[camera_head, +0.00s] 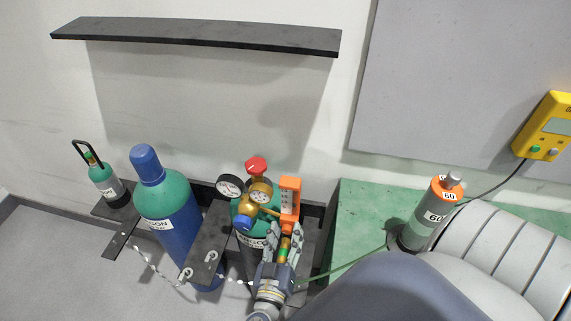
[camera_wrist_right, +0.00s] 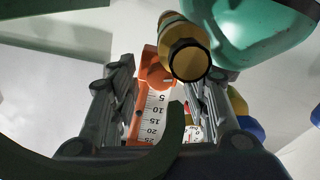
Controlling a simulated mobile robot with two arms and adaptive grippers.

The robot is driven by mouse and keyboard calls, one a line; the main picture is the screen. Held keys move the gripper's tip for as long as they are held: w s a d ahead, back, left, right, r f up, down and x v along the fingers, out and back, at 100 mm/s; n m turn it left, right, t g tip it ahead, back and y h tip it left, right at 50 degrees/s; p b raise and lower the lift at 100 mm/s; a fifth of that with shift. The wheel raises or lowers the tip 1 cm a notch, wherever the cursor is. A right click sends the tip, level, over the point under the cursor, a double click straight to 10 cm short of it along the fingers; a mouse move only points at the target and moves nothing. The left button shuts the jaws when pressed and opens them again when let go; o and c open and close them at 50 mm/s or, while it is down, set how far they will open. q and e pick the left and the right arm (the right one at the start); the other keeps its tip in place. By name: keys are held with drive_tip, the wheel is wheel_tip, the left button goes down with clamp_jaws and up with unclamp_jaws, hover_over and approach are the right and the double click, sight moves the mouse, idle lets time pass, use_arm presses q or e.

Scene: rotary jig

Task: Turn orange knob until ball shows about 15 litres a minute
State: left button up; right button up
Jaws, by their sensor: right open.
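The flow meter (camera_head: 290,190) is an upright orange block on the regulator of the middle-right cylinder. In the right wrist view its white scale (camera_wrist_right: 154,112) reads 5 to 25. The orange knob (camera_wrist_right: 158,77) is a rounded part at the 5 end of the scale. I cannot make out the ball. My right gripper (camera_head: 286,232) is open just below the flow meter; in the wrist view its fingers (camera_wrist_right: 160,95) stand either side of the knob and scale, and I cannot tell whether they touch. A brass-ended fitting (camera_wrist_right: 188,58) shows beside the knob. My left gripper is not in view.
A blue-green cylinder (camera_head: 170,215) and a small green one (camera_head: 108,186) stand left. A green hose (camera_head: 345,265) runs right toward a cylinder marked 60 (camera_head: 424,222).

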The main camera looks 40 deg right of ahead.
drive_tip(key=v, duration=1.2)
